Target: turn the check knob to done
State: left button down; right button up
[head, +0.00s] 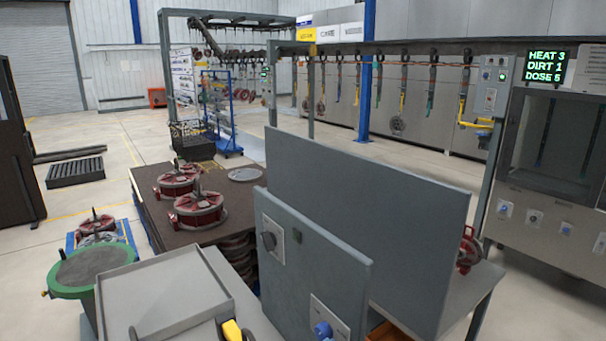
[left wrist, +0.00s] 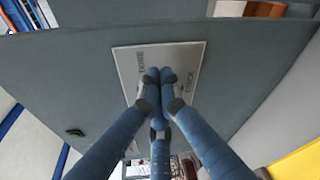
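In the left wrist view, a pale label plate (left wrist: 134,61) is fixed to a grey panel (left wrist: 60,70). Its small lettering is partly covered and hard to read. My left gripper (left wrist: 158,80) is in front of this plate, its blue fingers drawn together at the tips. They hide the plate's middle, so I cannot tell whether a knob is there or touched. In the head view, the near grey panel carries a plate with a dark knob (head: 268,240) and a lower plate with a blue knob (head: 322,329). Neither gripper's fingertips show in the head view.
A taller grey panel (head: 370,200) stands behind the near one. A grey tray (head: 150,265) and a green-rimmed tub (head: 90,270) are at left. Red castings (head: 197,207) sit on a brown table. A cabinet under a display (head: 545,68) is at right.

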pick_arm(q)
jog(key=s+a, duration=0.3)
jog(key=a, duration=0.2)
jog(key=shift+s, duration=0.3)
jog(key=shift+f, duration=0.1)
